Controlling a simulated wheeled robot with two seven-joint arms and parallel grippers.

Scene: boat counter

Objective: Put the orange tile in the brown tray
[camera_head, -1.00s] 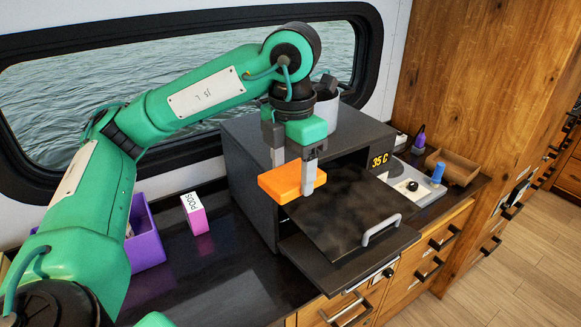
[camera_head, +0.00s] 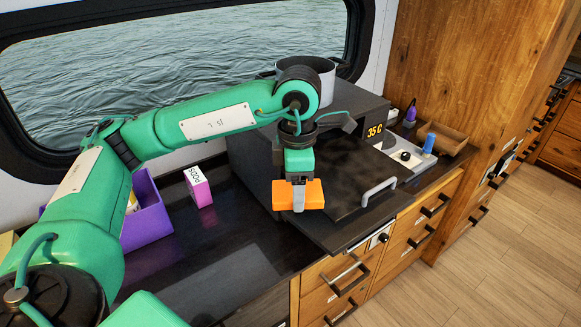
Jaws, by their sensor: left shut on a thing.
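The orange tile (camera_head: 312,196) is a flat orange block. My left gripper (camera_head: 298,193) is shut on it and holds it above the front left part of the oven's lowered door. The brown tray (camera_head: 447,139) is a small wooden tray at the right end of the counter, beyond the oven. It looks empty in the part that shows. The tile and gripper are well to the left of the tray. My right gripper is not in view.
The grey oven (camera_head: 259,150) has its dark door (camera_head: 350,172) lowered, with a light handle. A pot (camera_head: 305,75) stands on top. A blue cylinder (camera_head: 429,143) and purple bottle (camera_head: 411,113) are near the tray. A purple bin (camera_head: 150,222) and pink box (camera_head: 198,188) stand left.

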